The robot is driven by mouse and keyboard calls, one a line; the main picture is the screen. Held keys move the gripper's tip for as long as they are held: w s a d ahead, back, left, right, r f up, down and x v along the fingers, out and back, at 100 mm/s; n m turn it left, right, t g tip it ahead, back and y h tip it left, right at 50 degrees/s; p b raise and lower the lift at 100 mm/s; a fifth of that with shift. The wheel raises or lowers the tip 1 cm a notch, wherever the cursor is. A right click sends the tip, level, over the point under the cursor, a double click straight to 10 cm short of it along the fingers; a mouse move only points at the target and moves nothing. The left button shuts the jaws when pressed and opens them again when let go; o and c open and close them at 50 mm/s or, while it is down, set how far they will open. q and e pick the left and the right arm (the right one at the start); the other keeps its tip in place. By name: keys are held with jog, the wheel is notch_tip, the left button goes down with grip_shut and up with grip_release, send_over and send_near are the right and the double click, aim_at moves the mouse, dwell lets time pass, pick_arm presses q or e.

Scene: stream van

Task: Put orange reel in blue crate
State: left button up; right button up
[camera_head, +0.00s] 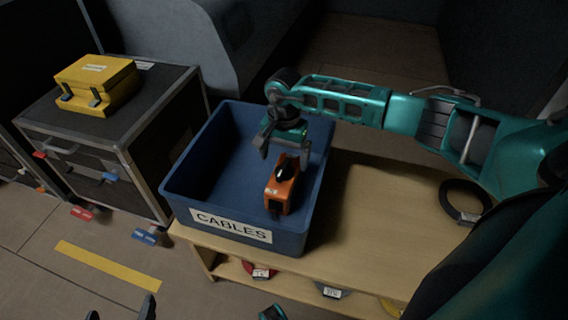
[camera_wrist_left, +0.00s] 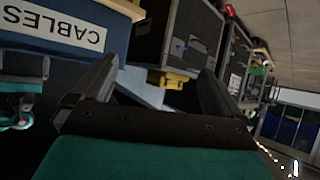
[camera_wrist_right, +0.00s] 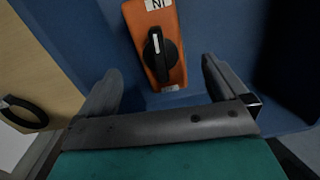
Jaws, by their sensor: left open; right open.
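The orange reel (camera_head: 281,186) is inside the blue crate (camera_head: 180,194), toward its right side. It has a black knob on its face. In the right wrist view the orange reel (camera_wrist_right: 157,45) lies against the blue crate (camera_wrist_right: 85,40), beyond the fingertips. My right gripper (camera_head: 285,148) is open over the crate, just above and behind the reel, with no grip on it visible. My left gripper (camera_head: 121,308) is open and empty at the bottom edge of the head view, low in front of the crate. In the left wrist view the crate's CABLES label (camera_wrist_left: 56,25) shows upside down.
The crate stands on a wooden bench (camera_head: 375,215). A black cable ring (camera_head: 461,200) lies on the bench at right. Several coloured items sit on the shelf below. A black flight case (camera_head: 150,135) with a yellow box (camera_head: 97,84) stands at left.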

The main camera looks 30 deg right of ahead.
notch_tip(320, 180, up, 4)
jog(key=shift+r+p, duration=0.25)
jog(key=shift+p, duration=0.2)
pick_arm(q)
jog(key=shift+s+a, duration=0.25)
jog(key=shift+s, duration=0.1)
pick_arm(e)
jog(key=shift+r, duration=0.4)
jog(key=shift+f, duration=0.1)
